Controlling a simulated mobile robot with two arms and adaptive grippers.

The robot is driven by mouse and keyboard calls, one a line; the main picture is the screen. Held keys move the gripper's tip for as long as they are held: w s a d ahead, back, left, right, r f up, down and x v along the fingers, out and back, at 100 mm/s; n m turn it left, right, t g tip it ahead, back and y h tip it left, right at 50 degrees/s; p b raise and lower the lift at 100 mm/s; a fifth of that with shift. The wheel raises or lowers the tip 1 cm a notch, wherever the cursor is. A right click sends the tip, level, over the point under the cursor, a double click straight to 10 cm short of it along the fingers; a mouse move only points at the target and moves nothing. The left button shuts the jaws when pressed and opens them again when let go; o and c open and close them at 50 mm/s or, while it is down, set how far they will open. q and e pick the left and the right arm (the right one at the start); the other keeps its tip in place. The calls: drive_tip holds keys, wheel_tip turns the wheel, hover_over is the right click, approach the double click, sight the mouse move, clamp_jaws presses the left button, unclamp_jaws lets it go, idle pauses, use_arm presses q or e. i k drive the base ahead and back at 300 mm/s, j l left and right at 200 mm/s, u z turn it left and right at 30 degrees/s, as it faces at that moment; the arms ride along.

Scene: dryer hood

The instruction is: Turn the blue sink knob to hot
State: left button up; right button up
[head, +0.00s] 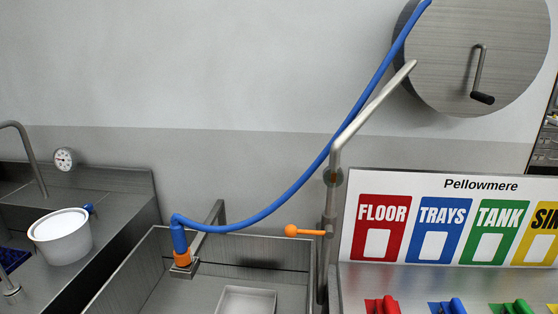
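A small blue knob (89,209) shows at the left, just behind the right rim of a white bucket (62,238). The bucket hides part of it, and I cannot read any hot or cold marking or its turn position. A grey bent faucet (30,160) rises at the far left behind the left sink counter (118,222). A round white dial gauge (65,159) is on the backsplash above the bucket. Neither of my grippers is in view.
A blue hose (290,205) runs from a wall reel (465,60) to an orange-tipped nozzle (183,258) over the middle basin (150,280). An orange lever (305,231) sticks out from a grey pipe. A colour-labelled sign (455,184) stands at the right.

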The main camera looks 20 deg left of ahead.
sight(88, 207)
drive_tip(key=u, duration=2.45)
drive_tip(key=i+j+z, duration=0.1)
drive_tip(key=i+j, duration=0.1)
drive_tip(key=i, duration=0.05)
